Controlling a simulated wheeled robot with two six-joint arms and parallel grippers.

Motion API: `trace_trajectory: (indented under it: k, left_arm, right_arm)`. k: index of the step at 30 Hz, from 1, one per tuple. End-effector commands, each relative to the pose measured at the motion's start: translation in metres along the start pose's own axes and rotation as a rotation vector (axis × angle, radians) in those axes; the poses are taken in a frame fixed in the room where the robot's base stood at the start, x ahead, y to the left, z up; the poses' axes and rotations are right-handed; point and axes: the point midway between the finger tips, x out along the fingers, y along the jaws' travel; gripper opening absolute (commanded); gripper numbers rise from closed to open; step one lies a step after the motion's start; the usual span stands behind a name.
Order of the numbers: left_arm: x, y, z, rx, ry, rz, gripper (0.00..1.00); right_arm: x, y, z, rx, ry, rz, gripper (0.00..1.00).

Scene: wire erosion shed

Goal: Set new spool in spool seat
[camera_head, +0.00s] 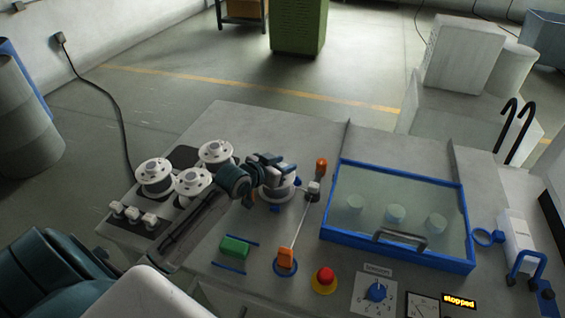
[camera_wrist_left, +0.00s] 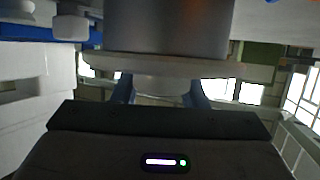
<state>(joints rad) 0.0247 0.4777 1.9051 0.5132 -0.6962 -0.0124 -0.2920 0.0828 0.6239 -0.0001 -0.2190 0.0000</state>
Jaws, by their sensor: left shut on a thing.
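My left gripper (camera_head: 277,172) is shut on a spool (camera_head: 284,192) with a white flange, towards the middle of the bench. In the left wrist view the spool (camera_wrist_left: 170,28) shows as a wide grey drum with a pale flange, close in front of the gripper (camera_wrist_left: 160,88). Small blue parts (camera_head: 275,209) show around the held spool's lower edge and look like the spool seat, mostly hidden by spool and gripper. I cannot tell whether the spool touches it. My right gripper is not in view.
Three white spools (camera_head: 190,181) stand on a dark mat at the bench's left. An orange-tipped lever (camera_head: 286,258), green block (camera_head: 235,246) and red button (camera_head: 325,277) are in front. A blue-framed glass lid (camera_head: 352,242) with handle lies right. A display reads "stopped" (camera_head: 459,302).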

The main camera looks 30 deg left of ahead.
Motion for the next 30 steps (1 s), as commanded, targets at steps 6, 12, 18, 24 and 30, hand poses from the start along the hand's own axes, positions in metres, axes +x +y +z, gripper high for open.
trace_trajectory:
  k: [6, 12, 18, 24, 30]
  left_arm:
    - [0.000, 0.000, -0.003, 0.001, 0.006, 0.001, 0.00]
    - [0.001, 0.000, 0.001, 0.000, 0.001, 0.000, 0.59]
    - [0.001, 0.000, 0.001, 0.000, 0.001, 0.000, 0.61]
    - [-0.004, 0.000, 0.000, 0.002, 0.001, -0.001, 0.61]
    - [-0.032, 0.000, 0.002, 0.007, -0.001, 0.001, 0.61]
  right_arm:
    - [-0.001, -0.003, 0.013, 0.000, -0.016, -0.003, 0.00]
    - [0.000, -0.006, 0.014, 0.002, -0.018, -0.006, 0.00]
    - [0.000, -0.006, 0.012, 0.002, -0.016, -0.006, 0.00]
    - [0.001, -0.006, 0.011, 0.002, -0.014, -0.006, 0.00]
    - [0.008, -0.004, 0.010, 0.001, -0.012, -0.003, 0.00]
